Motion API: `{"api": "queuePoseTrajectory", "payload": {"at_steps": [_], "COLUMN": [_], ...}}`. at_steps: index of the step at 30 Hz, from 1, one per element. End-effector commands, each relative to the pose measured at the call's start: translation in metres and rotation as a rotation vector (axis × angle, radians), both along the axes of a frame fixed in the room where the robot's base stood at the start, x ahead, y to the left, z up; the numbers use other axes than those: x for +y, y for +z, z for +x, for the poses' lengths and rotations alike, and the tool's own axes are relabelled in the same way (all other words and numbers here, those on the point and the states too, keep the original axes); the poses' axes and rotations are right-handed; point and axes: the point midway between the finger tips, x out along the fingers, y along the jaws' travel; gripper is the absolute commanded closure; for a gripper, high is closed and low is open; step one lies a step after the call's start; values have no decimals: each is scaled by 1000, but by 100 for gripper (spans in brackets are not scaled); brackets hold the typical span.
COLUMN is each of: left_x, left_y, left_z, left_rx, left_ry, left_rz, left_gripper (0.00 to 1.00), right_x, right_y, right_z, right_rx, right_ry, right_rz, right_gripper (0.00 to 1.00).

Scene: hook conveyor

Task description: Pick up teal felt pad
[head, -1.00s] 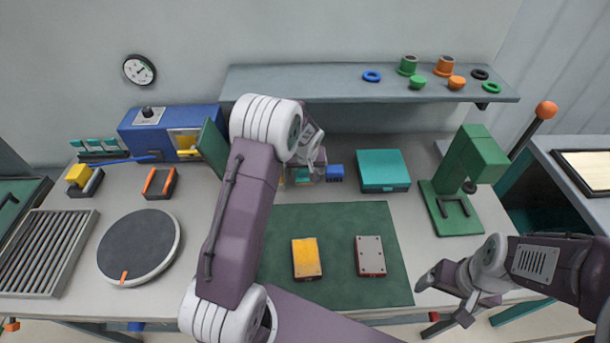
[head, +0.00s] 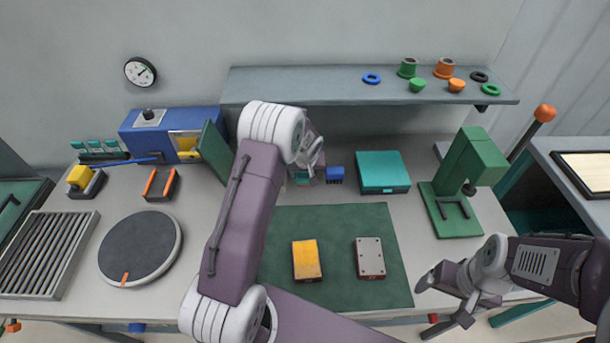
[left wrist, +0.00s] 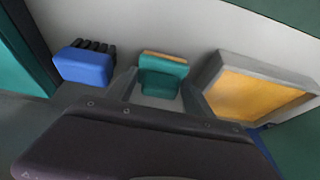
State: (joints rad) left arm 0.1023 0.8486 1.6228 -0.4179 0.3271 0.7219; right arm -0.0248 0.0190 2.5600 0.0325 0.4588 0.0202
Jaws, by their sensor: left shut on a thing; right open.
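The teal felt pad (left wrist: 160,84) shows in the left wrist view as a teal piece with an orange strip along its upper edge. It sits between the two fingers of my left gripper (left wrist: 161,80), which is shut on it. In the head view my left gripper (head: 305,173) is low at the back of the bench, with a bit of teal at its tips; my arm hides much around it. My right gripper (head: 448,297) is open and empty at the front right edge of the bench.
A blue brush-like block (head: 335,173) is just right of my left gripper, and a teal box (head: 383,171) stands further right. A grey-rimmed yellow tray (left wrist: 258,94) is close by in the left wrist view. A shelf (head: 300,84) overhangs behind.

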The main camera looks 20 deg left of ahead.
Motion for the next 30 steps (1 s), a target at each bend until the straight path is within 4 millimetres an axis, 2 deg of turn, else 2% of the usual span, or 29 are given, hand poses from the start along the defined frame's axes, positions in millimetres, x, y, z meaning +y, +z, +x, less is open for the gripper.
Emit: {"api": "queuePoseTrajectory", "payload": {"at_steps": [6, 8, 18, 24, 30], "left_x": [0, -17, -92, -114, -117], "left_y": [39, 43, 89, 103, 106], "left_z": [2, 0, -7, -9, -10], "left_rx": [-9, -6, -5, -2, -2], "left_ry": [0, -7, -6, -3, 0], "left_rz": [1, 1, 1, 0, 0], "left_gripper": [81, 81, 81, 81, 81], "right_x": [0, 0, 0, 0, 0], "right_y": [-4, -10, -25, -27, -26], "right_z": [0, 0, 0, 0, 0], "right_rx": [0, 0, 0, 0, 0], "right_ry": [0, 0, 0, 0, 0], "right_rz": [0, 0, 0, 0, 0], "right_gripper": [17, 17, 17, 17, 17]}}
